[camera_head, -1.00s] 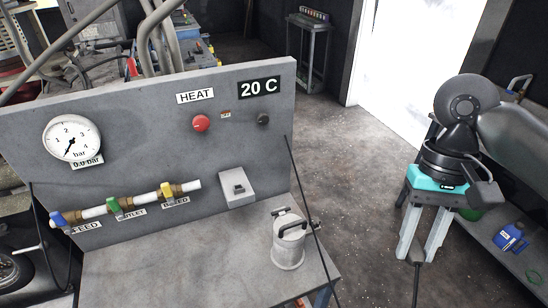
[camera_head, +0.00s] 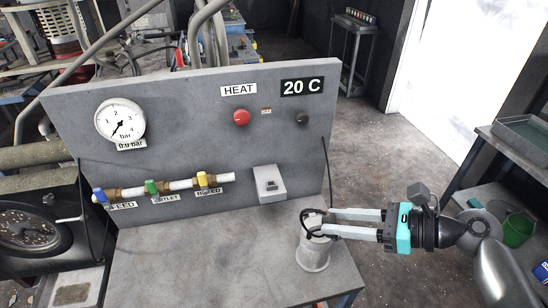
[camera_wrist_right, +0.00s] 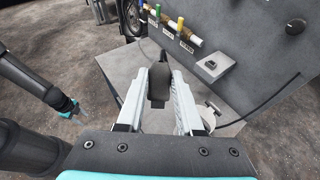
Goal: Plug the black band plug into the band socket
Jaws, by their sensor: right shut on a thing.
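My right gripper (camera_head: 326,222) reaches in from the right in the head view, fingers pointing left, in front of the top of the grey vessel (camera_head: 313,256). In the right wrist view it is shut on the black band plug (camera_wrist_right: 158,82), held between the two pale fingers. In the head view I cannot separate the plug from the dark handle behind it. The band socket (camera_head: 270,183) is a light grey box with a dark slot, low on the panel; it also shows in the right wrist view (camera_wrist_right: 212,67). Plug and socket are apart. My left gripper (camera_wrist_right: 76,112) shows small at left; its jaws are unclear.
The grey panel (camera_head: 190,98) carries a gauge (camera_head: 119,119), a red knob (camera_head: 241,118) and a pipe with coloured valves (camera_head: 153,187). The bench top (camera_head: 200,255) left of the vessel is clear. A black cable (camera_head: 327,170) hangs at the panel's right edge.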

